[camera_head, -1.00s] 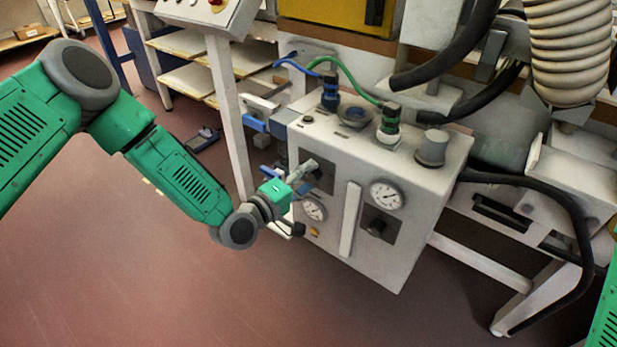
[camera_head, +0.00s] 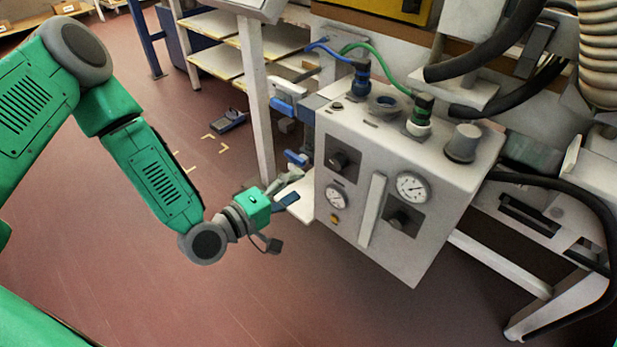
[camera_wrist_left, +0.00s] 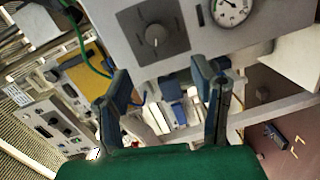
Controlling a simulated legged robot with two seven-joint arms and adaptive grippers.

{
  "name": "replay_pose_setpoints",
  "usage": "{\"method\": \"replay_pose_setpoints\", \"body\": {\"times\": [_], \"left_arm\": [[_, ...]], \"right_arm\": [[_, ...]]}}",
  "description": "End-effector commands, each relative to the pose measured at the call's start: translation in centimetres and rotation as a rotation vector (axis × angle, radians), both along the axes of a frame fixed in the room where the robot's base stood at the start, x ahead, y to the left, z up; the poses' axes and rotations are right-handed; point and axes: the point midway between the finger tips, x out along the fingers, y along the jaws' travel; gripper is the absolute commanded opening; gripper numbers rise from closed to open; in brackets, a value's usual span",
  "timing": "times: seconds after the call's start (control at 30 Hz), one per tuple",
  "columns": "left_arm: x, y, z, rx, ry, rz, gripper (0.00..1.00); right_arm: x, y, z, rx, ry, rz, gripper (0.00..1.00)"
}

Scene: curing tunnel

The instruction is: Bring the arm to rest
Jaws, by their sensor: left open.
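My left arm (camera_head: 157,175) reaches in from the left, bent at the elbow. Its gripper (camera_head: 292,189) is open and empty in the head view, just left of a grey box (camera_head: 390,245) with dials. A dark upper knob (camera_head: 343,160) on the box front is uncovered, apart from the fingers. In the left wrist view, the two spread fingers of the gripper (camera_wrist_left: 166,92) have nothing between them, and the knob (camera_wrist_left: 155,35) shows beyond. My right gripper is not in view.
The box carries gauges (camera_head: 411,186), a lower knob (camera_head: 402,220) and hose fittings on top. A black hose (camera_head: 590,205) loops at the right. Blue handles (camera_head: 297,158) stick out near the gripper. A small dark device (camera_head: 229,121) lies on the open red floor.

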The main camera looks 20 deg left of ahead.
Motion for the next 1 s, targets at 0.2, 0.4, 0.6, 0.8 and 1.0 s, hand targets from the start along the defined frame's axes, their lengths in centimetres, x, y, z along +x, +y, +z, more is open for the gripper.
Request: {"method": "replay_pose_setpoints", "body": {"times": [0.2,0.4,0.6,0.8,1.0], "left_arm": [[-0.6,0.2,0.1,0.000,0.000,-0.001,0.52],[-0.5,0.2,0.1,0.000,0.000,-0.001,0.52],[-0.6,0.0,-0.1,0.009,0.008,-0.006,0.52],[-5.0,-3.3,-5.1,0.270,0.199,-0.154,0.52],[-16.3,-2.2,-12.2,0.821,0.534,-0.491,0.52]], "right_arm": [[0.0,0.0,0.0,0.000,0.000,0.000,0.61],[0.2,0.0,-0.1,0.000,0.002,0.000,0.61],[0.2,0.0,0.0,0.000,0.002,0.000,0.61],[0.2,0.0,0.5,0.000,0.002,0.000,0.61],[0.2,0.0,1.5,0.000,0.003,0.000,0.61]]}}
